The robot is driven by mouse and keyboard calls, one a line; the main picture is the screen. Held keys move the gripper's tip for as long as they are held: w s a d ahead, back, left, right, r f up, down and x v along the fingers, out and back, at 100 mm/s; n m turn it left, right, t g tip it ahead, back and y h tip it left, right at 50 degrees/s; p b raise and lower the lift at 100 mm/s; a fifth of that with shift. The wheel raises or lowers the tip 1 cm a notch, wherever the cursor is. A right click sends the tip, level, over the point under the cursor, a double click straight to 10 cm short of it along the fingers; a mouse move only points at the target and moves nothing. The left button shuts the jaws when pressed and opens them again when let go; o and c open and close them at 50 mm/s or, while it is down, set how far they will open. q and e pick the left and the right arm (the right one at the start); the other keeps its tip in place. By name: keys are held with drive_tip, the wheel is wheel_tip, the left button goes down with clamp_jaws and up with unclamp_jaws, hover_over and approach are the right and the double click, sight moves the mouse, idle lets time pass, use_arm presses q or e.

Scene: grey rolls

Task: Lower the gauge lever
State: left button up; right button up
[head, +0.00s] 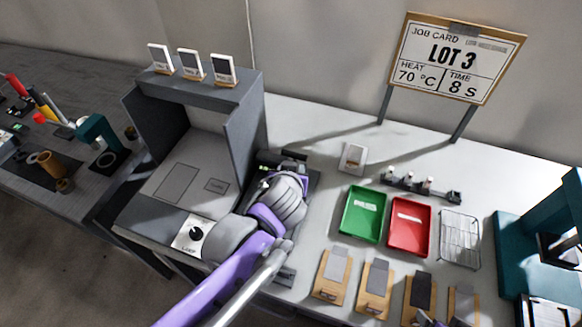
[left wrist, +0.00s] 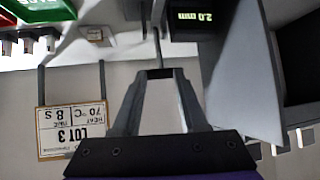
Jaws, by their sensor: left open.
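The gauge is mostly hidden behind my left wrist in the head view; its dark top (head: 268,158) shows just past the wrist. In the left wrist view, which is upside down, its display (left wrist: 192,16) reads 2.0 mm. My left gripper (left wrist: 158,82) is open, with its fingers pointing at the gauge. A thin dark rod (left wrist: 157,48) shows beyond the fingertips and may be the gauge lever; I cannot tell whether the fingers touch it. A small purple and dark piece (head: 430,320) at the bottom edge of the head view may be my right gripper; its jaws are not readable.
A grey booth (head: 250,120) with a lamp knob (head: 196,232) stands left of the gauge. Green (head: 363,213) and red (head: 409,226) trays, a wire rack (head: 460,238) and several wooden boards lie to the right. A job card (head: 455,57) stands behind.

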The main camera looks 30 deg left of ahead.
use_arm(q)
drive_tip(key=shift+v, duration=0.85)
drive_tip(key=s+d+f+m+g+h, duration=0.4)
drive_tip(key=s+d+f, duration=0.3)
drive_tip(key=s, duration=0.3)
drive_tip(key=shift+f+m+h+p, duration=0.3)
drive_tip(key=shift+f+p, duration=0.1)
drive_tip(key=shift+f, duration=0.25)
drive_tip(key=shift+s+d, duration=0.1)
drive_tip(key=shift+s, duration=0.05)
